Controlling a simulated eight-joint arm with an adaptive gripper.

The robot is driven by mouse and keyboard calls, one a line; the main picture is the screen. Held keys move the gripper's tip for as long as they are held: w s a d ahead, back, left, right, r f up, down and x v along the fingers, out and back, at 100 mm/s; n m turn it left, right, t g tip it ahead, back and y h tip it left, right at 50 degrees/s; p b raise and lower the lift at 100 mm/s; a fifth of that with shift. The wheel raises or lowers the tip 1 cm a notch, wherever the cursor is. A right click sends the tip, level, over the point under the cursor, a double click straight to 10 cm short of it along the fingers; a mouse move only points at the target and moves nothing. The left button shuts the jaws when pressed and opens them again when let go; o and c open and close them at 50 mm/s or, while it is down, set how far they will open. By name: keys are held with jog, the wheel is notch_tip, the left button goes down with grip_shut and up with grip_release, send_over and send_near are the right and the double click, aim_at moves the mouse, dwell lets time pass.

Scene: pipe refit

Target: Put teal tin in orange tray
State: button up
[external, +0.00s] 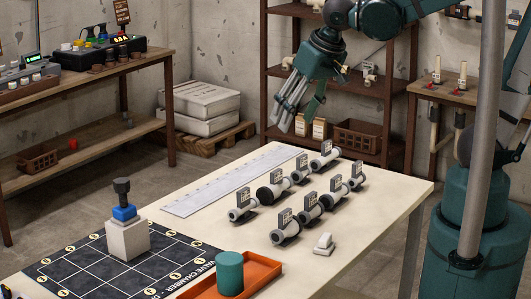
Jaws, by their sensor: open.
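The teal tin (230,273) is a short upright cylinder at the front of the table. It stands within the outline of the orange tray (268,270), near the tray's left part. Its base is low in the picture, and the tray's front edge is partly cut off by the frame. My gripper (284,130) is open and empty, high above the far side of the table. It is well apart from the tin and the tray, pointing down and to the left.
Several grey-and-black pipe fittings (287,230) with tags stand mid-table. A pale ruler-like strip (232,181) lies along the far edge. A white block with blue-and-black top (126,238) stands on a black gridded mat (70,262).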

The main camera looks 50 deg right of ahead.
jog(key=s+d+r+n+t, duration=0.1)
jog(key=s+d, duration=0.2)
jog(key=d, duration=0.3)
jog(key=s+d+r+n+t, duration=0.1)
jog(key=s+d, duration=0.2)
jog(key=d, duration=0.4)
jog(key=shift+r+n+t, duration=0.3)
jog(key=shift+r+n, duration=0.05)
jog(key=shift+n, duration=0.05)
